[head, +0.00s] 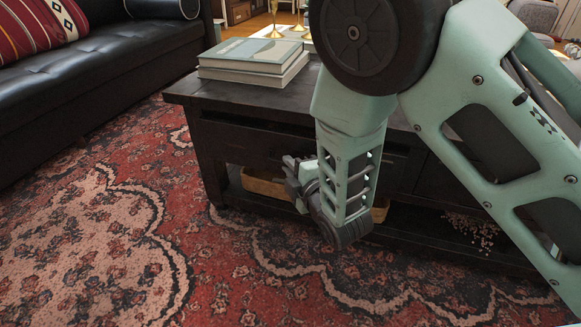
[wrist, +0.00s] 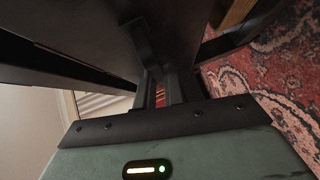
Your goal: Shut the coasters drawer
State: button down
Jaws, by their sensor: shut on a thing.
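A dark wooden coffee table (head: 182,91) has a dark drawer front (head: 240,140) below its top, partly hidden behind my arm in the head view. No label shows on it, and I cannot tell how far the drawer stands out. My gripper (head: 293,175) is low at the table's front side. In the wrist view, the dark fingers of my gripper (wrist: 165,85) are closed at a dark handle-like piece (wrist: 143,40) on a dark panel (wrist: 95,28). The contact is dim and hard to make out.
Books (head: 252,58) lie on the tabletop. A woven basket (head: 264,185) sits on the lower shelf, with small pale pieces (head: 472,230) to the right. A black sofa (head: 95,70) stands at left. Patterned red rug (head: 110,240) lies clear in front.

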aim_at(296, 156)
jog(key=w, duration=0.1)
jog(key=w+d, duration=0.1)
jog(key=w+p, duration=0.1)
jog(key=shift+w+d, duration=0.25)
jog(key=shift+w, duration=0.15)
jog(key=c, duration=1.5)
grip_release()
jog(key=p+v, duration=0.7)
jog(key=v, duration=1)
jog(key=shift+s, duration=0.2)
